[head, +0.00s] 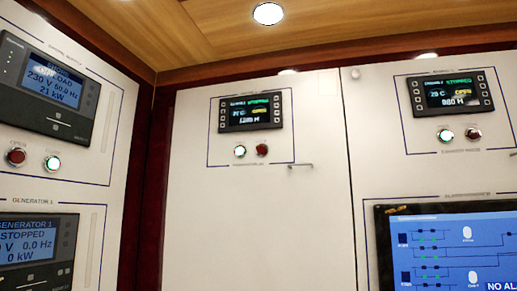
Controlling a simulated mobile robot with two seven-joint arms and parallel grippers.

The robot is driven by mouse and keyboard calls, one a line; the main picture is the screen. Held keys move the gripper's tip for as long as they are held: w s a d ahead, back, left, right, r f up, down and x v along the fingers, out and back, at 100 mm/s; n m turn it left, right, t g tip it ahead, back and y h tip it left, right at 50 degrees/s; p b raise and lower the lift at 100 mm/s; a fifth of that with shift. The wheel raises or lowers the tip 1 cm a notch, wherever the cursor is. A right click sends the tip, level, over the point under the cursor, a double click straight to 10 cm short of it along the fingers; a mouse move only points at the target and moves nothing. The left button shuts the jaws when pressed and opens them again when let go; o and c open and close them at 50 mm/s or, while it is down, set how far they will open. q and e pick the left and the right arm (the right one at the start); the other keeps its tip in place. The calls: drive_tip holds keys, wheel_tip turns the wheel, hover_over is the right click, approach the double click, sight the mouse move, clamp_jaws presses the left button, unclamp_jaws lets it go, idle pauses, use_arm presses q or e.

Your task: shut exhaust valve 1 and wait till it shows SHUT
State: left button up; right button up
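Two small black display modules are on the white panels. The middle module (250,111) shows STOPPED in green and OPEN in yellow. Below it are a lit white-green button (240,151) and a dark red button (262,149). The right module (451,93) also shows STOPPED and OPEN, with a lit white button (445,135) and a dark red button (473,134) below. The small labels are too blurred to tell which one is exhaust valve 1. No display reads SHUT. Neither gripper is in view.
A left panel holds an upper display (52,83) reading 230 V, 50.0 Hz, 21 kW, with red (16,156) and white (52,163) buttons, and a GENERATOR 1 display (30,248) reading STOPPED. A large blue screen (455,250) is lower right. A small handle (300,166) sticks out mid-panel.

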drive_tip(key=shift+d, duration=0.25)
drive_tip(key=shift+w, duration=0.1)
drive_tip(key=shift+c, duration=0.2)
